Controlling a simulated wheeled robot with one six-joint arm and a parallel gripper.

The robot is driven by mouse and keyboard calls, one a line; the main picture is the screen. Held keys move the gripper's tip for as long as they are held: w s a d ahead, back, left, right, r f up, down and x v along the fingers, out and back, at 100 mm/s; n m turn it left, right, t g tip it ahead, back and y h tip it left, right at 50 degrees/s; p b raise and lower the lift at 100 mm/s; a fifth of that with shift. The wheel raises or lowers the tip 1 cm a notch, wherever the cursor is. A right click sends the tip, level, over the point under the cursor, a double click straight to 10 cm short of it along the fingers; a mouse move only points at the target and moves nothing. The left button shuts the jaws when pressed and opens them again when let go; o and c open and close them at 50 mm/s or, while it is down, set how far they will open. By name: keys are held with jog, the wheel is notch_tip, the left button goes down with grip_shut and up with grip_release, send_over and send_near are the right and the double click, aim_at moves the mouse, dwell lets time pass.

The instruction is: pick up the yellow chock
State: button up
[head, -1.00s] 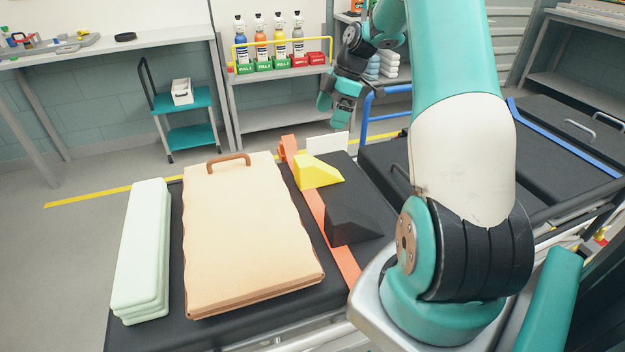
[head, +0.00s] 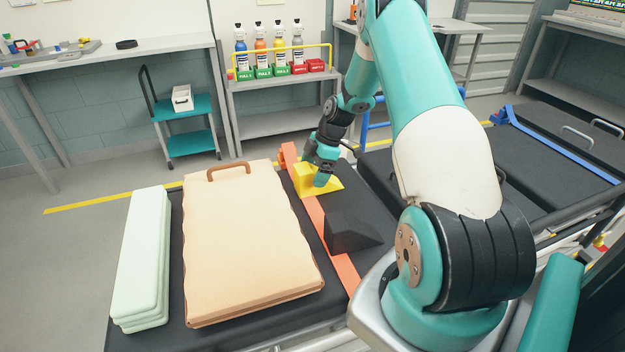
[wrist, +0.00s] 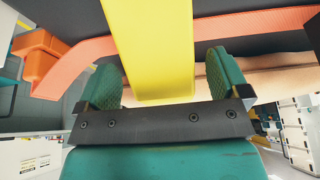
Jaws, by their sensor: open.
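The yellow chock (head: 311,181) lies at the far end of the black bed, beside the orange strap. My gripper (head: 322,177) is right over it and hides part of its upper side. In the wrist view the yellow chock (wrist: 152,50) reaches between the two green fingers of my gripper (wrist: 165,82). The fingers are apart, with a gap showing on each side of the chock. I cannot tell how far down the fingers reach along it.
A black chock (head: 350,230) sits nearer, close to the orange strap (head: 343,266). A large beige case (head: 245,240) with a brown handle lies to the left, with pale green slabs (head: 143,255) beyond it. A shelf with bottles (head: 270,50) stands behind.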

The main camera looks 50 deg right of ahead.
jog(key=shift+x, duration=1.3)
jog(key=c, duration=1.3)
jog(key=shift+c, duration=0.3)
jog(key=shift+w+r, duration=0.1)
jog(key=shift+r, duration=0.1)
